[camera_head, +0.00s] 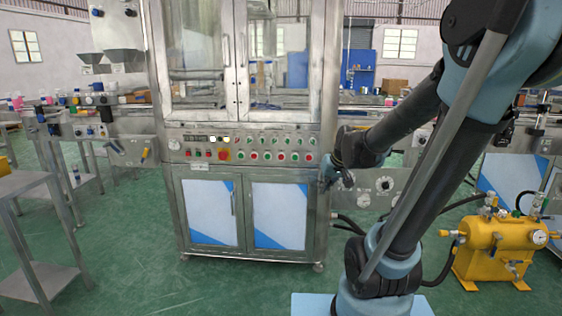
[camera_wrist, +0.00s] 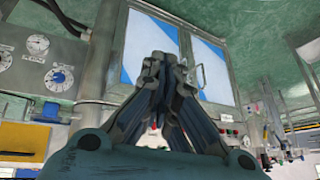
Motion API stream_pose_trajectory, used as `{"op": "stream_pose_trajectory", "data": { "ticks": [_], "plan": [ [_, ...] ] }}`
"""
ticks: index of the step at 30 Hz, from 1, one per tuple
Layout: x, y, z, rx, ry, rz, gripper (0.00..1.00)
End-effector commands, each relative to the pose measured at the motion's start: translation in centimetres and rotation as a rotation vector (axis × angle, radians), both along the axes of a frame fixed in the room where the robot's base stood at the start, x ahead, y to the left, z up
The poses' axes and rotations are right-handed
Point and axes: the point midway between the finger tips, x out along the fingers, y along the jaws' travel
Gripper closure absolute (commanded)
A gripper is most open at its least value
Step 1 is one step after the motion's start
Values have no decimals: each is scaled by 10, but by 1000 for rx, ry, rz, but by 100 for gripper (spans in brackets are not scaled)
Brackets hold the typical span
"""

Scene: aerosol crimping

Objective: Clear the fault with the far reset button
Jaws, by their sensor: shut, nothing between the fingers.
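I cannot tell by label which button is the far reset button. My gripper (camera_head: 340,180) is at the panel's right, beside the cabinet's right edge and slightly below the button rows. It also shows in the wrist view (camera_wrist: 164,62), with its fingers together and empty. In that tilted view, part of the panel with small buttons (camera_wrist: 232,128) shows beyond the fingers, partly hidden by them.
Blue-and-white cabinet doors (camera_head: 207,211) lie below the panel; glass doors (camera_head: 205,55) are above. A conveyor (camera_head: 92,125) runs at the left with bottles. A yellow tank (camera_head: 492,245) with hoses stands at the right. The green floor in front is clear.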

Motion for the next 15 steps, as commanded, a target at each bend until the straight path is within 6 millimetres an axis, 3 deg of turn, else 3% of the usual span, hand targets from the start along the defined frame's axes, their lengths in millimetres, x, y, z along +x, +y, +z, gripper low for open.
{"op": "stream_pose_trajectory", "data": {
  "ticks": [3, 15],
  "plan": [
    [35, 19, 3, 29, -50, 29, 100],
    [138, 83, -1, 127, -216, 97, 100]
  ]
}}
